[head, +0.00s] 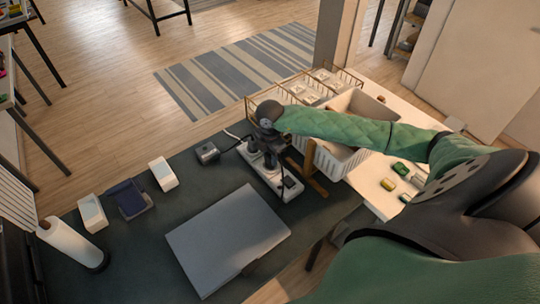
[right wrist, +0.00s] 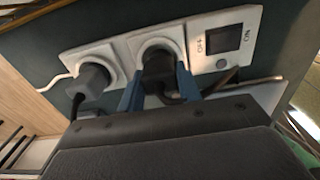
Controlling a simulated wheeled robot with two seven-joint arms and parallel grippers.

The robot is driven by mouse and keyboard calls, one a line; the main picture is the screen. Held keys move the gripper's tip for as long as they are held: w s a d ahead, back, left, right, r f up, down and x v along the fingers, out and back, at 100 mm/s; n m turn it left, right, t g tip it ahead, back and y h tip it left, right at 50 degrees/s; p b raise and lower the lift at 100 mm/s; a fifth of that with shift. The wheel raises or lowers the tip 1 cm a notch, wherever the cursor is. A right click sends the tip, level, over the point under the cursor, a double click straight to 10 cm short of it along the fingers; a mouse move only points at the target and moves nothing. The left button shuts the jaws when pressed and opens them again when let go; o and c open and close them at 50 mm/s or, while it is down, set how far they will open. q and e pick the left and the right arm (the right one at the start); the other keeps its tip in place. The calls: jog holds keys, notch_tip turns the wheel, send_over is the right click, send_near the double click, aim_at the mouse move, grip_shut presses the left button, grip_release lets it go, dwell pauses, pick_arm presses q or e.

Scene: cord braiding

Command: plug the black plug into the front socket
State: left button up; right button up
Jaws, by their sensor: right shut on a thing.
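A white power strip (head: 262,181) lies on the dark table mat; its two round sockets and a rocker switch (right wrist: 222,40) show in the right wrist view. A dark grey plug (right wrist: 93,78) sits in the socket farther from the switch. My right gripper (head: 271,160) is shut on the black plug (right wrist: 158,68), with blue fingers on either side of it. The plug is at the socket (right wrist: 155,44) beside the switch, its face inside the round recess. I cannot tell how deep its pins sit. My left gripper is not in view.
A grey flat panel (head: 228,238) lies in front of the strip. A white basket (head: 340,160) and a wooden piece (head: 310,165) stand close on the right. White blocks and a paper roll (head: 70,243) are at left.

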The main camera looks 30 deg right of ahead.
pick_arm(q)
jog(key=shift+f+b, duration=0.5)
pick_arm(e)
jog(key=shift+f, duration=0.65)
jog(key=o, duration=1.1)
jog(key=shift+r, duration=0.1)
notch_tip(320, 180, up, 6)
jog(key=b, duration=0.2)
jog(key=shift+b, duration=0.35)
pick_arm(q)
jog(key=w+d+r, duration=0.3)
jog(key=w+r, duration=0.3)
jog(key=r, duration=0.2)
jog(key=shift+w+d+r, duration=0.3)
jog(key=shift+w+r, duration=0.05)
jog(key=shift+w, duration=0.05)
pick_arm(e)
jog(key=shift+r, duration=0.85)
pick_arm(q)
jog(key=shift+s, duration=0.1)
